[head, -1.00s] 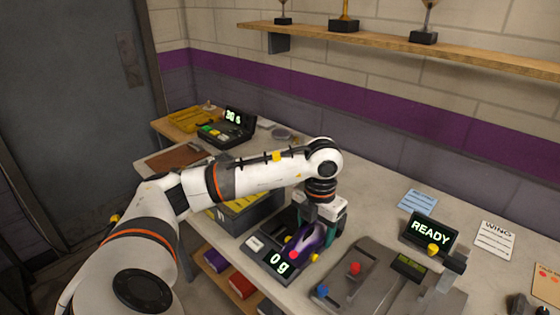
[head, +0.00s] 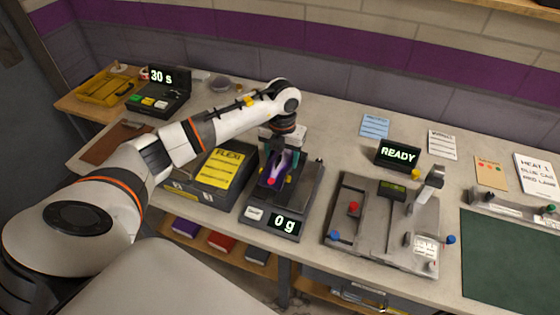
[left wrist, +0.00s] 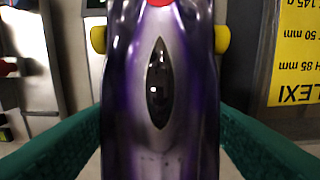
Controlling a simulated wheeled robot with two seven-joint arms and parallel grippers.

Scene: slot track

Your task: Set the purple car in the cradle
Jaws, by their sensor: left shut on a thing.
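The purple car (head: 279,169), silver along its top, is held over the scale (head: 256,214). My left gripper (head: 282,158) is shut on it, with green fingers on both sides. In the left wrist view the car (left wrist: 160,110) fills the middle, with a dark oval canopy, a red spot and yellow wheels. The scale display reads 0 g. To the right lies a grey fixture (head: 370,232) with red, blue and yellow knobs and a READY display (head: 398,154) behind it. I cannot tell which part is the cradle. My right gripper is not in view.
A dark box with a yellow FLEXI label (head: 226,167) stands left of the scale. A timer (head: 162,90) reading 30 s, a yellow tray (head: 105,88) and a brown board (head: 115,142) are at far left. A green mat (head: 510,258) lies at right. Cards lie at the back.

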